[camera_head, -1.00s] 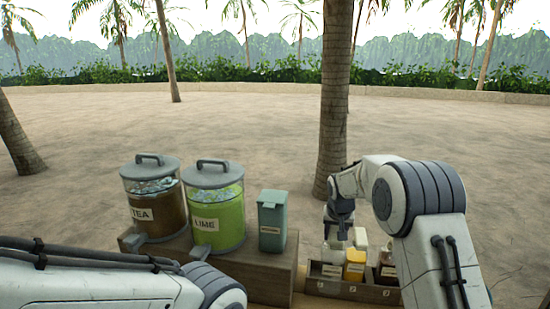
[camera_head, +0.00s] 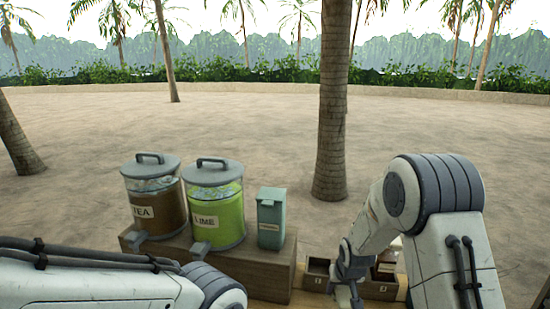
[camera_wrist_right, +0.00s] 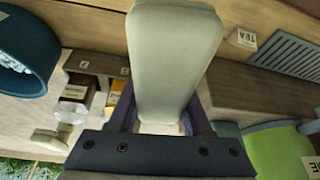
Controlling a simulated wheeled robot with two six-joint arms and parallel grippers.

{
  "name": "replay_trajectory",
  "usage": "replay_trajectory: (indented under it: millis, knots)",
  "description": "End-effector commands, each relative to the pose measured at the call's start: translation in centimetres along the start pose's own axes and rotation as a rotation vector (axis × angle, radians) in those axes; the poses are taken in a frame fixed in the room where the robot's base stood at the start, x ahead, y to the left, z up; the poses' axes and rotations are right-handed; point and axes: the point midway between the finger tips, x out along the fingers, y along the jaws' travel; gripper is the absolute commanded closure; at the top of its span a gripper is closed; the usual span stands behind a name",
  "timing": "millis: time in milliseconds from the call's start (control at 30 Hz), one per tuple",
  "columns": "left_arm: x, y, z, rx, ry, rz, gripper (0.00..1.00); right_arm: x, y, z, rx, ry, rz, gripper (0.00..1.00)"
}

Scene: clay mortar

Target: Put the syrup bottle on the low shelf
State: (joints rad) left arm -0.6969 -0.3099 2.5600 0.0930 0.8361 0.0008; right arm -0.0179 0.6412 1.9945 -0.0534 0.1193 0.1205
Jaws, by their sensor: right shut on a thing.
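My right gripper (camera_wrist_right: 162,118) is shut on a pale, smooth bottle (camera_wrist_right: 178,45) in the right wrist view. Its label is not visible, so I cannot tell its contents. In the head view my right gripper (camera_head: 352,284) is low in front of the wooden bottle rack (camera_head: 378,291); the held bottle is mostly hidden there. The rack's left compartment looks empty. A dark bottle with a white label (camera_wrist_right: 75,91) and a yellow bottle (camera_wrist_right: 121,101) show in the wrist view. My left arm is at lower left, its gripper out of view. I cannot clearly identify a low shelf.
A tea dispenser (camera_head: 155,200), a lime dispenser (camera_head: 216,205) and a teal lidded box (camera_head: 271,218) stand on a wooden riser (camera_head: 272,277) left of the rack. A blue round container (camera_wrist_right: 24,60) and a grey slatted piece (camera_wrist_right: 287,56) show in the wrist view.

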Motion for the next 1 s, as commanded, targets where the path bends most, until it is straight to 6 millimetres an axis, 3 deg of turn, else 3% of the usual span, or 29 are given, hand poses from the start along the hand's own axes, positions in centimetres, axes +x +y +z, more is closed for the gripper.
replay_trajectory:
  millis: [33,200,367,500,633,1000]
  knots:
    - [0.0,0.0,0.0,0.0,0.0,0.0,0.5,0.1,0.3,2.0,-0.008,-0.005,-0.001,1.0]
    - [0.0,0.0,0.0,0.0,0.0,0.0,0.5,0.0,0.9,6.1,-0.036,0.003,-0.002,1.0]
    - [0.0,0.0,0.0,0.0,0.0,0.0,0.5,-0.6,1.1,8.1,-0.049,0.006,0.0,1.0]
    - [0.0,0.0,0.0,0.0,0.0,0.0,0.5,-2.5,1.2,9.9,-0.052,0.008,0.0,1.0]
    - [0.0,0.0,0.0,0.0,0.0,0.0,0.5,-3.5,1.3,10.8,-0.051,0.007,0.0,1.0]
    - [0.0,0.0,0.0,0.0,0.0,0.0,0.5,-3.5,1.3,10.8,-0.051,0.006,0.0,1.0]
